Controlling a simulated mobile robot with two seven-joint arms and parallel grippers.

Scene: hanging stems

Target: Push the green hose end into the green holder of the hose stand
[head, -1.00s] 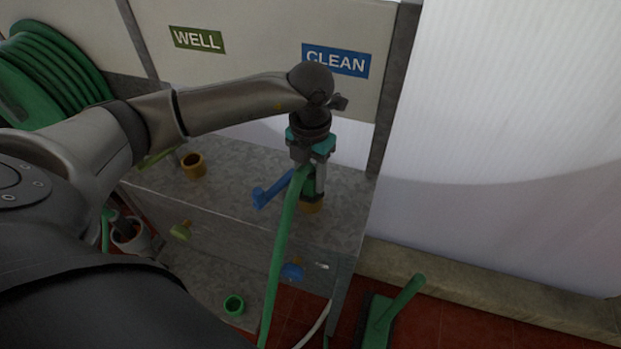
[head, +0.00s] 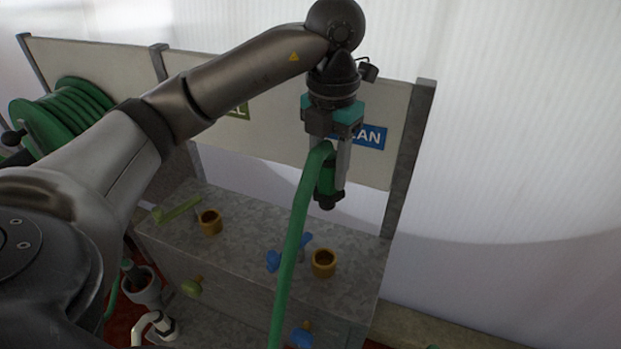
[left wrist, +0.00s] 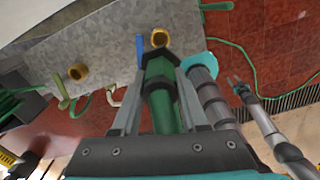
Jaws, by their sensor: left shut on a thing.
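My left gripper (head: 331,160) is shut on the green hose end (head: 327,183), whose dark tip points down. It hangs in the air above the right brass socket (head: 323,263), clear of it. The green hose (head: 291,250) loops over beside the fingers and runs down out of the picture. In the left wrist view the hose end (left wrist: 160,85) sits between the fingers. My right gripper (left wrist: 238,86) shows there at the right, with its fingers apart and empty. I cannot make out the green holder in the views now.
A grey metal bench (head: 255,242) carries another brass socket (head: 210,222), a green lever (head: 178,210) and a blue lever (head: 274,260). A panel with a blue CLEAN sign (head: 369,137) stands behind. A green hose reel (head: 65,115) is at the left.

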